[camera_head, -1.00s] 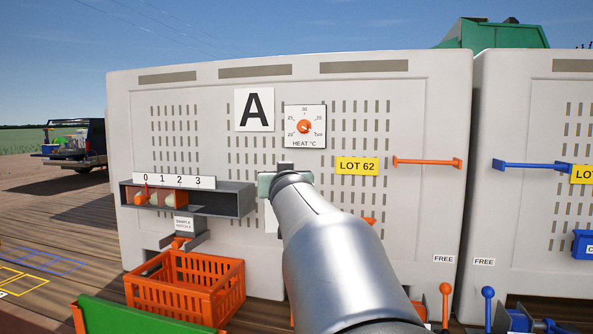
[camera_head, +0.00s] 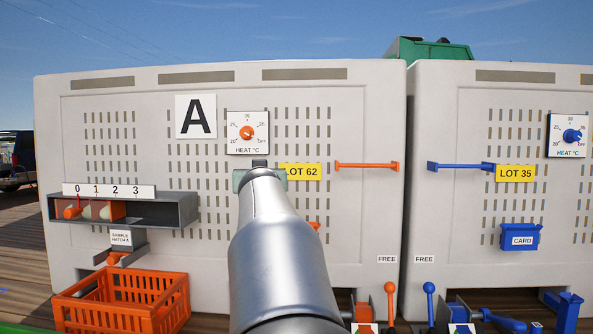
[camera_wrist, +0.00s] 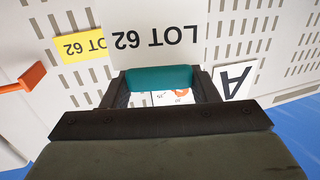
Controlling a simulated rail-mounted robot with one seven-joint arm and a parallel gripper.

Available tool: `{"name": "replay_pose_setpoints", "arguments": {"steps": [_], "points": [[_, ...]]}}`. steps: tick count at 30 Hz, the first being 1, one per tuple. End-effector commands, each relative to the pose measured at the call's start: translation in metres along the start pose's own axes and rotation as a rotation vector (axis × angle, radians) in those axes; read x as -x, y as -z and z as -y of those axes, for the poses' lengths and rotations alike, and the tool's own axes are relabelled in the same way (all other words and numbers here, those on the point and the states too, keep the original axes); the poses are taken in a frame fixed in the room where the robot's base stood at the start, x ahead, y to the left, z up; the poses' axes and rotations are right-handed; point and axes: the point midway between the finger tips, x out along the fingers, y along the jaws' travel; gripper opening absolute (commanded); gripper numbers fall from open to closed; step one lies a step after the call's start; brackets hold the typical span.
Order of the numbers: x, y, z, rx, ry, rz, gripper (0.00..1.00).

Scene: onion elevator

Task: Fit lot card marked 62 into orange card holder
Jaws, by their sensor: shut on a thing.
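My gripper (camera_wrist: 160,79) is shut on the white lot card (camera_wrist: 155,38), which reads LOT 62 upside down in the wrist view. In the head view my gripper (camera_head: 258,178) is in front of panel A, just below the heat dial. My arm hides the card there. A small orange part (camera_head: 314,226) shows past the right side of my arm, low on the panel. It may be the orange card holder, but most of it is hidden.
A yellow LOT 62 sign (camera_head: 304,172) and an orange bar (camera_head: 366,166) are on panel A. The blue card holder (camera_head: 519,237) is on the right panel by the LOT 35 sign (camera_head: 515,173). An orange crate (camera_head: 122,304) and a grey sample shelf (camera_head: 170,212) are at left.

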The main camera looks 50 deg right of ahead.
Motion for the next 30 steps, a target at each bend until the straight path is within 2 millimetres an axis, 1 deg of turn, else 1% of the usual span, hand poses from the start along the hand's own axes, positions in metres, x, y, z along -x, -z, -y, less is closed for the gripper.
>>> {"name": "replay_pose_setpoints", "arguments": {"steps": [1,6,9,12,19,30], "points": [[-0.003,-0.002,-0.013,0.0,-0.031,-0.003,0.28],[-0.008,0.007,-0.056,0.002,-0.136,-0.004,0.28],[-0.007,0.014,-0.075,0.002,-0.187,-0.004,0.28],[-0.006,0.019,-0.087,0.001,-0.219,-0.003,0.28],[-0.011,0.024,-0.091,0.001,-0.229,-0.001,0.28],[-0.027,0.022,-0.095,0.001,-0.229,-0.001,0.28]]}}
